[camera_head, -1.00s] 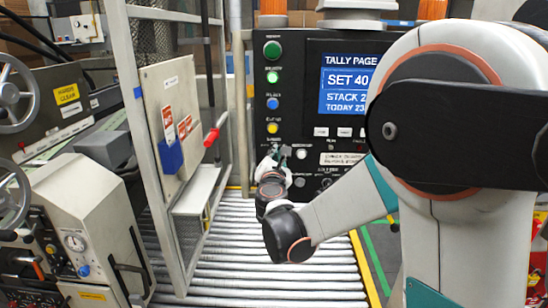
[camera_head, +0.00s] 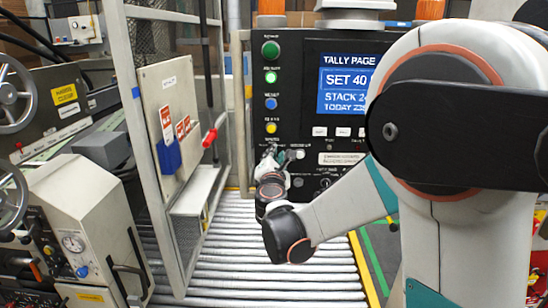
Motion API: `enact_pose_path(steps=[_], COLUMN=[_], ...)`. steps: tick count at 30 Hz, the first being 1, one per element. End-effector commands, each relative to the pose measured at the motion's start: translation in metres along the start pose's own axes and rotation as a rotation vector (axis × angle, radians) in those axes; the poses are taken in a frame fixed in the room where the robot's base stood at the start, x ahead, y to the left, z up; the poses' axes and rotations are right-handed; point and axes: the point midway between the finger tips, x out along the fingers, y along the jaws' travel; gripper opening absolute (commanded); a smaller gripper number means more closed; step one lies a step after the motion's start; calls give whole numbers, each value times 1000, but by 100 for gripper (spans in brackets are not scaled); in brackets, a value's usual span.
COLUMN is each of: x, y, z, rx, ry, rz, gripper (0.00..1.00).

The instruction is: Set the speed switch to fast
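The black control panel (camera_head: 292,108) stands beyond the rollers, with a blue screen (camera_head: 345,84) reading "TALLY PAGE", "SET 40". A column of green, blue and yellow buttons runs down its left side. My gripper (camera_head: 272,152) is at the panel's lower left, just below the yellow button (camera_head: 271,128). Its fingers are small and dark against the panel, so I cannot tell whether they are open or shut, or whether they touch anything. A small pale knob (camera_head: 299,154) shows just right of the gripper. The speed switch cannot be picked out; the labels are too small to read.
Metal rollers (camera_head: 265,270) lie below my arm. A mesh guard frame with a red handle (camera_head: 210,137) stands to the left. A grey machine with a gauge (camera_head: 73,242) and handwheels is at far left. My own arm covers the panel's right part.

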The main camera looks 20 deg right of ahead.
Motion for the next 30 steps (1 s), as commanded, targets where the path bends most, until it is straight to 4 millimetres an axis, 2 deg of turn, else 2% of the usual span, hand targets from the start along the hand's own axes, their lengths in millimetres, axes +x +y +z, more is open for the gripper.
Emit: enact_pose_path(steps=[10,14,17,24,30], x=[0,-9,-24,-74,-105], y=[0,1,1,1,1], z=[0,0,0,-1,-1], rx=[-2,-2,-2,-1,-1], ry=[0,1,1,2,2], rz=[1,1,2,2,2], gripper=[29,29,29,29,29])
